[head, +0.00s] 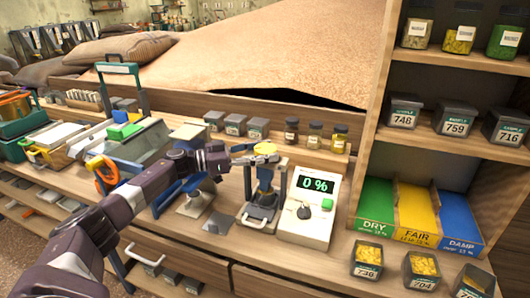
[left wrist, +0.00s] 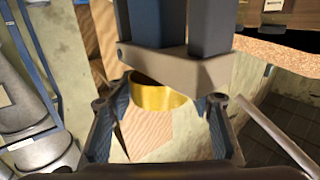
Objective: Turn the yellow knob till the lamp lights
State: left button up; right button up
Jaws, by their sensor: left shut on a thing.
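The yellow knob (head: 265,147) tops a small blue-and-grey clamp-like device (head: 261,205) on the bench. My left gripper (head: 254,158) reaches it from the left and is shut on the knob. In the left wrist view the knob is a yellow cylinder (left wrist: 160,97) between my two fingers (left wrist: 158,112), close to a grey crossbar (left wrist: 180,68). Right of the device stands a white meter (head: 318,190) with a green "0 %" display, a dark round part and a green part. I cannot tell which part is the lamp, or whether one is lit. My right gripper is not in view.
Small jars (head: 314,135) and grey boxes (head: 235,125) stand behind the device. A wooden shelf (head: 384,120) with DRY, FAIR and DAMP bins is at right. A blue-based stand (head: 196,202) is close left of the device. A grain heap (head: 270,55) lies behind.

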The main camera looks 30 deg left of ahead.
aim_at(265, 148)
pick_arm(q)
jog(key=o, duration=1.2)
jog(key=shift+w, duration=0.1)
notch_tip(265, 148, up, 10)
